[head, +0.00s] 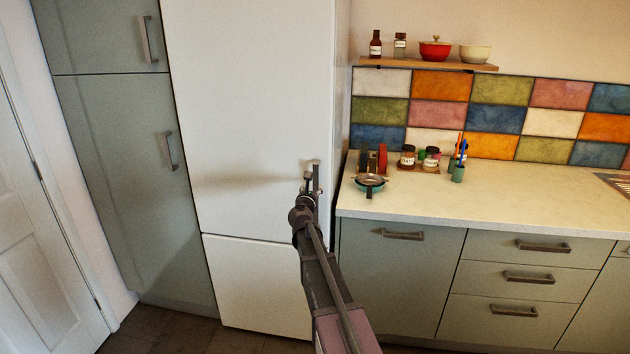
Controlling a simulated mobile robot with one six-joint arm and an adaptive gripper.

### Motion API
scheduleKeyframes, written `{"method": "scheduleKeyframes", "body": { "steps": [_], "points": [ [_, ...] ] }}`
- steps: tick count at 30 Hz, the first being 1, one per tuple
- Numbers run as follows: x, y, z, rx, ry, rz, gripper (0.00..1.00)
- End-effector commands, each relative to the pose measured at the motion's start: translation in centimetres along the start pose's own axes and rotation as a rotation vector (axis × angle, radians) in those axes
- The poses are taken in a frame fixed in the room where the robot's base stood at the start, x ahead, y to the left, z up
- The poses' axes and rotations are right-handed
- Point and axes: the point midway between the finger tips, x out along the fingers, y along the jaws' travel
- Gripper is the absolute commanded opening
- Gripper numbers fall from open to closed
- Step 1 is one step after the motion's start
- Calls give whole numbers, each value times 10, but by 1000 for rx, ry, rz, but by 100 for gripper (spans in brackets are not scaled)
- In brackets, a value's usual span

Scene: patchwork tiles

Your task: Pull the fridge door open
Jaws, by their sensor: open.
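The fridge is tall and white, with a large upper door (250,110) and a smaller lower door (252,285). The upper door looks closed, flush above the seam. My arm reaches up from the bottom of the head view, and my gripper (312,180) is at the right edge of the upper door, low on it. A small part of a pale handle (314,164) shows at the gripper's tip; my gripper hides the rest. The gripper is open. I cannot tell whether its fingers are around the handle or touching it.
A counter (480,205) with jars, a small bowl (370,183) and a cup (458,174) adjoins the fridge on the right. Tall grey-green cabinets (125,180) stand on the left, beside a white room door (40,240). Floor shows at lower left.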

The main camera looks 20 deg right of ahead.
Motion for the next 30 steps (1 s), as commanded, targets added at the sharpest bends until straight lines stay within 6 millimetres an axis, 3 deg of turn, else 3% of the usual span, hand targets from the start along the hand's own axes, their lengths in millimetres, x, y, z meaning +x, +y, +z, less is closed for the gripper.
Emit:
{"method": "scheduleKeyframes", "body": {
  "steps": [3,12,28,30],
  "points": [
    [22,1,0,0,0,0,66],
    [58,0,0,0,0,-1,66],
    [68,0,0,0,0,0,66],
    [68,0,0,0,0,0,45]
  ]
}}
